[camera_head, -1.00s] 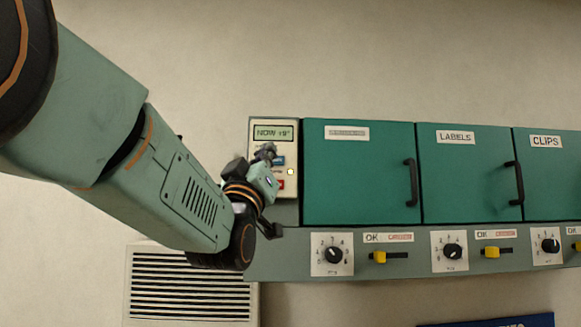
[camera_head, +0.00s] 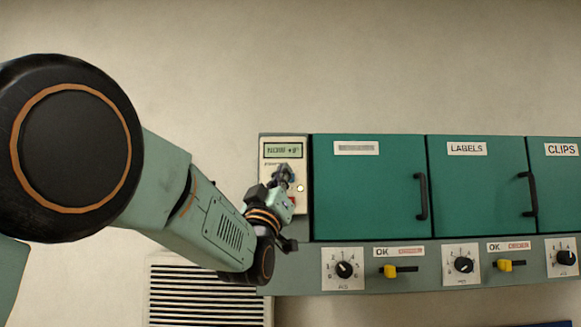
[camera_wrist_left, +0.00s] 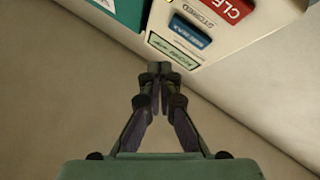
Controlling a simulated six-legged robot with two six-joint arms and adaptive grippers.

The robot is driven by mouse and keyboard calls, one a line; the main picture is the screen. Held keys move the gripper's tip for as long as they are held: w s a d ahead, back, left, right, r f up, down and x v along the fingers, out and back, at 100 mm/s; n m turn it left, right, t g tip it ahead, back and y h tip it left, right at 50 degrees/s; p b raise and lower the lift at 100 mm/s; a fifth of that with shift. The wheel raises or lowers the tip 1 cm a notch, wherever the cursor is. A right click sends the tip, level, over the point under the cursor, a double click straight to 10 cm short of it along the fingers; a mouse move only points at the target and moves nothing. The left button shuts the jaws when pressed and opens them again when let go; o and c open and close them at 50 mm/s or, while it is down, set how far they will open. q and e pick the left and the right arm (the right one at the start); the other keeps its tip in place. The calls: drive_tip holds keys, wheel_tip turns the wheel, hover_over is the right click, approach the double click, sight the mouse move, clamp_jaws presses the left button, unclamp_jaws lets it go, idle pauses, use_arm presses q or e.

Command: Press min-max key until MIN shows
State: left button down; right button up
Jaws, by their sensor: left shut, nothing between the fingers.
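The thermometer panel (camera_head: 301,212) is a cream unit at the left end of the teal cabinets. Its small display (camera_head: 284,151) starts with what looks like NOW; the rest is blurred. My left gripper (camera_head: 284,171) is shut and empty in front of the panel, just below the display, and covers most of the blue key. In the left wrist view, the blue min-max key (camera_wrist_left: 190,31) lies beyond the shut fingertips (camera_wrist_left: 159,70), past the display (camera_wrist_left: 174,50). The red CLEAR key (camera_wrist_left: 229,8) is farther off. Contact is not visible. My right gripper is not in view.
Teal cabinets with black handles stand right of the panel, the first one (camera_head: 365,195) close beside it. Below them run dials (camera_head: 344,269) and yellow sliders (camera_head: 390,271). A slatted vent (camera_head: 208,294) is below my left arm. The wall above is clear.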

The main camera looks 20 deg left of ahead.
use_arm(q)
drive_tip(key=shift+w+a+p, duration=0.2)
drive_tip(key=shift+w, duration=0.55)
drive_tip(key=shift+w+a+p, duration=0.15)
drive_tip(key=shift+w+a, duration=0.05)
drive_tip(key=shift+w, duration=0.5)
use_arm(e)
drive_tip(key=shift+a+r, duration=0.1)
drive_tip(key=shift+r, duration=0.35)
